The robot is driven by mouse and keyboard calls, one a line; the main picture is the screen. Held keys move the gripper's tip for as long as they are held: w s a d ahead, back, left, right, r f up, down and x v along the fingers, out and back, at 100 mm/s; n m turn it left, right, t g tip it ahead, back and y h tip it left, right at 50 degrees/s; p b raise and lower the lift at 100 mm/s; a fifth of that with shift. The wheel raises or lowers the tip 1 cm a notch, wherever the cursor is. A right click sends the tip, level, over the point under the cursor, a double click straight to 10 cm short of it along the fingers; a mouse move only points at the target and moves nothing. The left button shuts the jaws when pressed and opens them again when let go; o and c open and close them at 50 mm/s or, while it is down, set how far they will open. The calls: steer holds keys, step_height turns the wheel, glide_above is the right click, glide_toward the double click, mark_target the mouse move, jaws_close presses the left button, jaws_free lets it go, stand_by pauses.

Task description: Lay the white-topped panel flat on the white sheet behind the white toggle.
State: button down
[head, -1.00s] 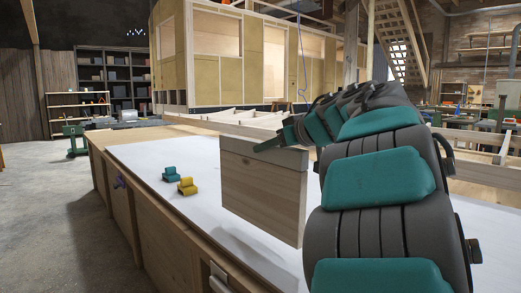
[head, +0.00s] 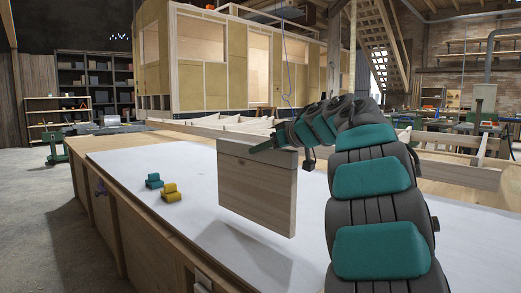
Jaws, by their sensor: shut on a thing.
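The panel (head: 256,190) is a pale wooden board with a whitish strip along its top edge. It hangs upright from my gripper (head: 262,146), which is shut on its top edge. The panel is above the white sheet (head: 130,160) on the bench, and a soft shadow lies below it. The white toggle (head: 203,281) seems to be the pale piece on the bench's near side at the bottom of the picture, partly cut off. My arm hides the right part of the sheet.
A teal block (head: 154,181) and a yellow block (head: 171,192) stand on the sheet left of the panel. The sheet is bare below the panel. Wooden framing (head: 235,124) lies behind.

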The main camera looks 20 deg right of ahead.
mark_target(291, 151)
step_height(291, 151, down, 3)
steer(key=shift+f+b, duration=0.2)
steer(key=shift+b, duration=0.5)
steer(key=c, duration=0.6)
jaws_free()
steer(key=shift+f, duration=0.15)
steer(key=shift+s, duration=0.15)
steer(key=p+v, duration=0.1)
steer(key=v, duration=1.1)
